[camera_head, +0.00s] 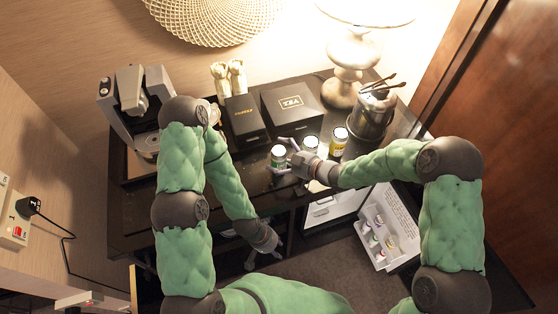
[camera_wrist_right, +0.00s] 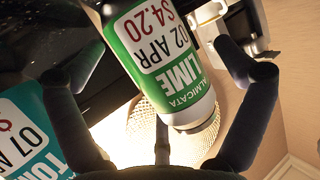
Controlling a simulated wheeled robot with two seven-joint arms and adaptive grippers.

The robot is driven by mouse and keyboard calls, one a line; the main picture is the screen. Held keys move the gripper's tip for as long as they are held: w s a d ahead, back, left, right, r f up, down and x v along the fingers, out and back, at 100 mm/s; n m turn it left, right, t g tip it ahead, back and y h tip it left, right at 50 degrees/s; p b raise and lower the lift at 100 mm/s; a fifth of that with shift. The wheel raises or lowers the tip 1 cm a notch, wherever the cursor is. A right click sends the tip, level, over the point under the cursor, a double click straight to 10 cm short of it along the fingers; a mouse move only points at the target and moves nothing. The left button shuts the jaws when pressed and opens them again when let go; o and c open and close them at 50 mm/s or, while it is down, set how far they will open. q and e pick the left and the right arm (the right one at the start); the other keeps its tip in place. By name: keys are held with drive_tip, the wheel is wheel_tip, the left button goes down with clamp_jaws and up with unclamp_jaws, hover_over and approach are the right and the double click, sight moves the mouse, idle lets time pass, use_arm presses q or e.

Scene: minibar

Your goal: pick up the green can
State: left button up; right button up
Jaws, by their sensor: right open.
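The green can (camera_head: 278,157) stands on the dark counter, left of two other cans. In the right wrist view the green can (camera_wrist_right: 168,62), with a white LIME label, lies between the spread fingers of my right gripper (camera_wrist_right: 160,50). In the head view my right gripper (camera_head: 287,157) reaches in from the right, its fingers around the can's side. I cannot tell whether a finger touches it. My left gripper (camera_head: 267,251) is low, in front of the counter edge, away from the can, with its fingers apart and empty.
A teal-labelled can (camera_wrist_right: 28,130) is close beside the right gripper. A yellow can (camera_head: 339,141) stands further right. Behind are a black tea box (camera_head: 291,101), a dark box (camera_head: 245,120), an ice bucket (camera_head: 372,117) and a lamp (camera_head: 352,55). A coffee machine (camera_head: 133,105) stands left.

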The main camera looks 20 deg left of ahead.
drive_tip(key=c, duration=1.5)
drive_tip(key=shift+o, duration=0.2)
drive_tip(key=shift+r, duration=0.1)
